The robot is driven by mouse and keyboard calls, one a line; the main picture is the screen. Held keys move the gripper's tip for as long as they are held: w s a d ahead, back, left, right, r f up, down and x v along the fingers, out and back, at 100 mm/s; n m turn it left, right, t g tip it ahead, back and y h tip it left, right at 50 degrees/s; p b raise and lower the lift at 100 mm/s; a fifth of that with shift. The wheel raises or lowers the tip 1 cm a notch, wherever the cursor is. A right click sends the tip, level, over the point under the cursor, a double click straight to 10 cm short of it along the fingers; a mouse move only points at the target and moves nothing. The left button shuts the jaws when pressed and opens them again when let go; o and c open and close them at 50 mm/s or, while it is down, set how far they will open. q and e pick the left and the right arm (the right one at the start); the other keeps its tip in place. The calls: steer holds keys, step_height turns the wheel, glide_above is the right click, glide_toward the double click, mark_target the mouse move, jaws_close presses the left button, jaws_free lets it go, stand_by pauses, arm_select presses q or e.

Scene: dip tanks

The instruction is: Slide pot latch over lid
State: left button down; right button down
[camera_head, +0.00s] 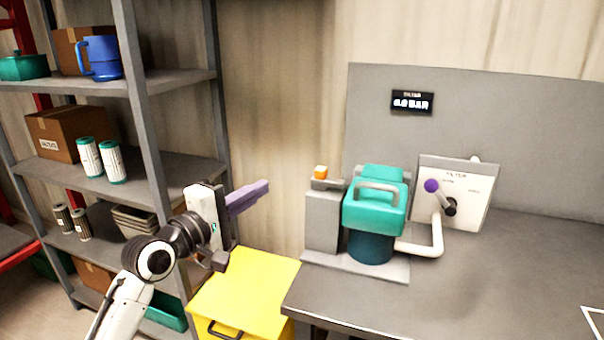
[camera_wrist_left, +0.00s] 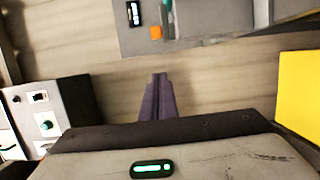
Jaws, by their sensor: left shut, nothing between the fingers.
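A grey post with an orange-topped piece (camera_head: 321,172), perhaps the latch, stands just left of the lid; the orange piece also shows in the wrist view (camera_wrist_left: 155,32). The latch does not appear to lie across the lid. My left gripper (camera_head: 265,188) is left of the bench and apart from the pot, with purple fingers shut and empty. Its fingertips show together in the wrist view (camera_wrist_left: 159,77). My right gripper is out of view.
A filter panel (camera_head: 455,190) with a purple-knobbed lever stands right of the pot, joined by a white pipe (camera_head: 428,246). A yellow bin (camera_head: 245,285) sits left of the bench (camera_head: 470,285). A loaded shelf rack (camera_head: 150,130) stands at left. The bench's right side is clear.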

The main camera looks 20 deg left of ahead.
mark_target(328, 180)
arm_select(q)
steer(key=w+d+p, duration=0.2)
steer(key=w+d, duration=0.4)
steer(key=w, duration=0.3)
steer(key=shift+w+d, duration=0.25)
steer(key=shift+d, duration=0.15)
steer(key=shift+f, duration=0.1)
